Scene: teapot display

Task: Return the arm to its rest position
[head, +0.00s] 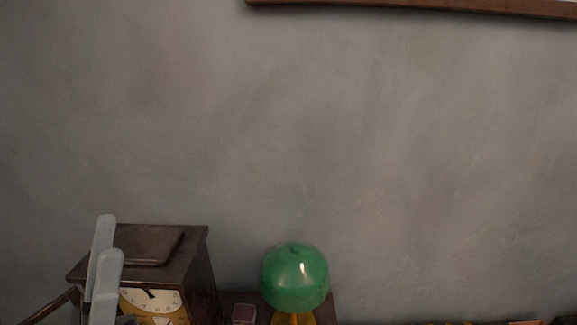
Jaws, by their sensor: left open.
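My left gripper (104,262) shows at the lower left of the head view as two pale grey fingers pointing up. The fingers are apart, and I see nothing held between them. They overlap the front of a dark wooden clock (200,262) in the picture; whether they touch it I cannot tell. The rest of my left arm is mostly out of view below. My right gripper is not in view. No teapot shows clearly.
A green glossy dome (294,277) on a yellow base stands right of the clock. A small dark red box (244,314) sits between them. Low orange and dark items (525,322) are cut off at the lower right. The grey wall behind is bare below a wooden frame edge (420,8).

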